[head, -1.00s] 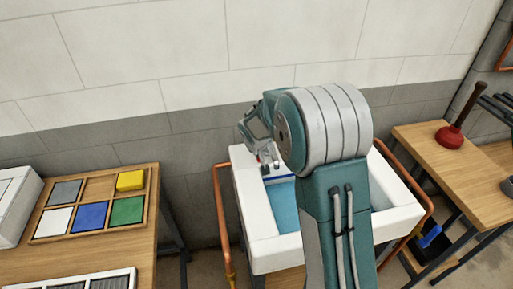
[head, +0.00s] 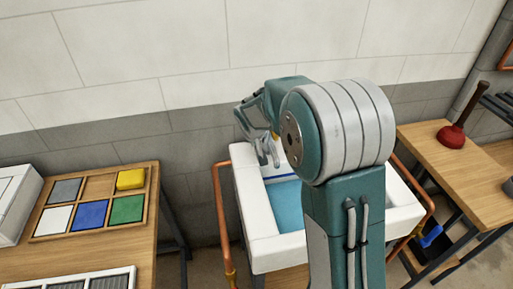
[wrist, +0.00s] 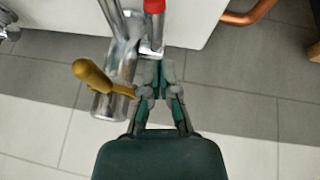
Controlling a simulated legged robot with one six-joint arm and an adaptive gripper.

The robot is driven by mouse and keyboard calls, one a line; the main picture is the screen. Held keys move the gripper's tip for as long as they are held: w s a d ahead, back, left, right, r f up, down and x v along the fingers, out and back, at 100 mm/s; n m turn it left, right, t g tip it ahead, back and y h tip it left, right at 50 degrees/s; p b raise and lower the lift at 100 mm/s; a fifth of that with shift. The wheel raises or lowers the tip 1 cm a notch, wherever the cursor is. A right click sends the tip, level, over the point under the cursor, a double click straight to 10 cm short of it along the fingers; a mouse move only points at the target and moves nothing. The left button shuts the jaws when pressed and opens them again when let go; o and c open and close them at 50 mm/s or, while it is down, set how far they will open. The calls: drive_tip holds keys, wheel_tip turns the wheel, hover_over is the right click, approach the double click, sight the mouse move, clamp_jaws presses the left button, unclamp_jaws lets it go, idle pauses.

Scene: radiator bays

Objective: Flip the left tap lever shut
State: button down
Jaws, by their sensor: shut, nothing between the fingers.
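A chrome tap (wrist: 112,90) fills the left of the wrist view, beside the white sink (wrist: 195,20). A mustard-yellow lever (wrist: 92,72) lies across the tap, its thin end close to my left finger; I cannot tell if they touch. A red lever (wrist: 153,6) on a metal stem shows at the top, just beyond my fingertips. My gripper (wrist: 155,68) is shut and empty, next to the tap. In the head view my gripper (head: 270,160) is over the sink's (head: 262,225) back left corner; my arm hides much of the tap area.
Copper pipes (head: 220,205) run down beside the sink, close to its sides. A left table (head: 140,235) holds a tray of coloured tiles (head: 62,236). A right table (head: 425,135) holds a red plunger (head: 452,137). The wall (head: 190,60) is close behind.

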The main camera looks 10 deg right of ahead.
drive_tip(key=s+a+r, duration=0.1)
drive_tip(key=s+r, duration=0.5)
drive_tip(key=shift+a, duration=0.15)
drive_tip(key=shift+s, duration=0.15)
drive_tip(key=s+d+r, duration=0.1)
drive_tip(key=s+r, duration=0.3)
drive_tip(key=s, duration=1)
drive_tip(key=s+d+r+m+y, duration=0.1)
drive_tip(key=s+r, duration=0.2)
drive_tip(key=s, duration=1.1)
drive_tip(key=shift+s+d+r+y, duration=0.2)
drive_tip(key=shift+r+y, duration=0.1)
drive_tip(key=shift+r, duration=0.1)
drive_tip(key=shift+w, duration=0.1)
